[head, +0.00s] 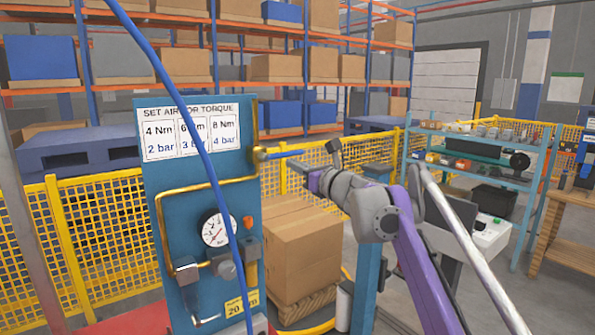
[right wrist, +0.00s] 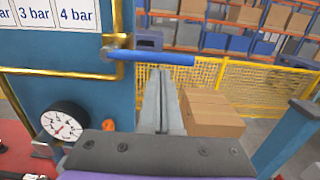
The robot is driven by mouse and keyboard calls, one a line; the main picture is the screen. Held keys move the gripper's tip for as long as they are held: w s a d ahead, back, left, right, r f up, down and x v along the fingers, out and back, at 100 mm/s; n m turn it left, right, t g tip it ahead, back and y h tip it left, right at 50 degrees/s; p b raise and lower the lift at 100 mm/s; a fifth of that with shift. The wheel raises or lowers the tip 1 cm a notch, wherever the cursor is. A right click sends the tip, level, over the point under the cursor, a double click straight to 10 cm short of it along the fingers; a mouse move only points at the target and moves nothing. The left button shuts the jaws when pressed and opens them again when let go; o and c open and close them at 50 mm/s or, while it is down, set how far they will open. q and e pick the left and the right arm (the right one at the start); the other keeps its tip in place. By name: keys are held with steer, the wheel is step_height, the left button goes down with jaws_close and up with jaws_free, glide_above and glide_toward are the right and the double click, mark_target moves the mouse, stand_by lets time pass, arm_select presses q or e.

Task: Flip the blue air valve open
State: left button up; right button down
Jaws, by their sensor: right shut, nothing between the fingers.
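The blue air valve handle (head: 282,154) sticks out roughly level to the right from the brass pipe at the right edge of the blue panel (head: 160,195). It also shows in the right wrist view (right wrist: 155,57), lying across above my fingers. My right gripper (head: 293,164) is shut and empty, with its fingertips close to the handle on its lower side. In the right wrist view the shut fingers (right wrist: 161,72) point up toward the handle's middle. I cannot tell whether they touch it. My left gripper is not in view.
The panel carries a torque sign (head: 190,130), a pressure gauge (head: 215,229) and brass pipes. A blue hose (head: 185,110) crosses in front of it. Cardboard boxes (head: 302,250) stand behind my right gripper. A yellow fence (head: 105,215) and shelves lie beyond.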

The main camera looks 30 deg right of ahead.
arm_select(q)
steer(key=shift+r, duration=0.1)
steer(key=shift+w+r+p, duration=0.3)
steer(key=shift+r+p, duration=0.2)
steer(key=shift+p, duration=0.05)
arm_select(e)
steer(key=shift+d+r+n, duration=0.1)
steer(key=shift+r+n, duration=0.15)
steer(key=shift+n, duration=0.25)
